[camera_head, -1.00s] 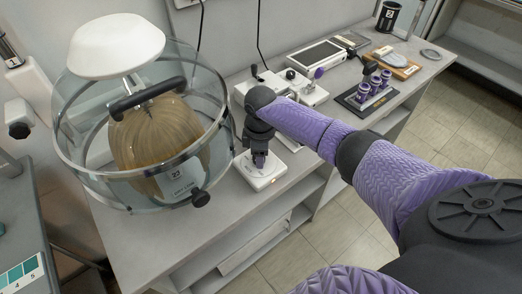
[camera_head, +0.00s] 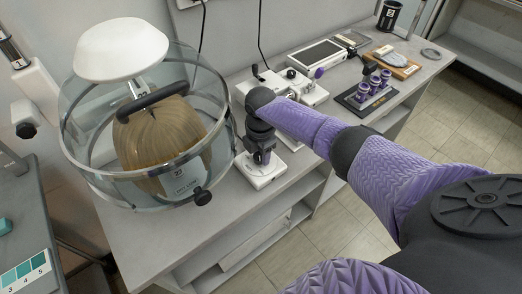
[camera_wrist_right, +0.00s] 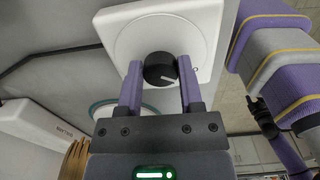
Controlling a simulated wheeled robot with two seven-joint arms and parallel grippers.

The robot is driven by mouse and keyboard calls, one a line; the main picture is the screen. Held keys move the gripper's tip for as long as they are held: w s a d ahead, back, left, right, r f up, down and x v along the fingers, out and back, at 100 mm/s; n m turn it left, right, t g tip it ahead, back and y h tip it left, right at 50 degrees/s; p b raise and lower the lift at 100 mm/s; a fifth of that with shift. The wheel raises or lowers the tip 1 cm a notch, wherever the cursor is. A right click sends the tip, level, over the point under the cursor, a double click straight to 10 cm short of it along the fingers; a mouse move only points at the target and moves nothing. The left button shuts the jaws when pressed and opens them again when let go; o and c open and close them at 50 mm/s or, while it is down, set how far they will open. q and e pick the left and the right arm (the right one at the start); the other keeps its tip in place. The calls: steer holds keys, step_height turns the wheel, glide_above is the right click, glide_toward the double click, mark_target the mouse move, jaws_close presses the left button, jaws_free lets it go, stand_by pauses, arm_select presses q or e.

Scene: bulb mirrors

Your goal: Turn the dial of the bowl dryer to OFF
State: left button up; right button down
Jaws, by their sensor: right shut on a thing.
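The bowl dryer (camera_head: 75,150) is a clear round bowl with a white cap, and a blond wig (camera_head: 160,140) sits inside it. A white control box (camera_head: 258,176) stands on the bench to its right. My right gripper (camera_head: 262,158) points down over this box. In the right wrist view, the black round dial (camera_wrist_right: 159,68) with a white pointer line sits between the two purple fingers of my right gripper (camera_wrist_right: 160,85), which is shut on it. The pointer faces right and slightly down; a small mark beside the dial is too small to read. My left gripper is out of view.
A white device (camera_head: 298,88) stands behind my right gripper. A dark stand with purple-capped jars (camera_head: 368,92) and a wooden tray (camera_head: 395,64) are farther right on the bench. The bowl's rim is close to the left of the gripper.

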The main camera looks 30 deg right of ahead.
steer(key=shift+n, duration=0.3)
steer(key=shift+c, duration=1.2)
jaws_free()
step_height(320, 180, up, 10)
steer(key=p, duration=0.4)
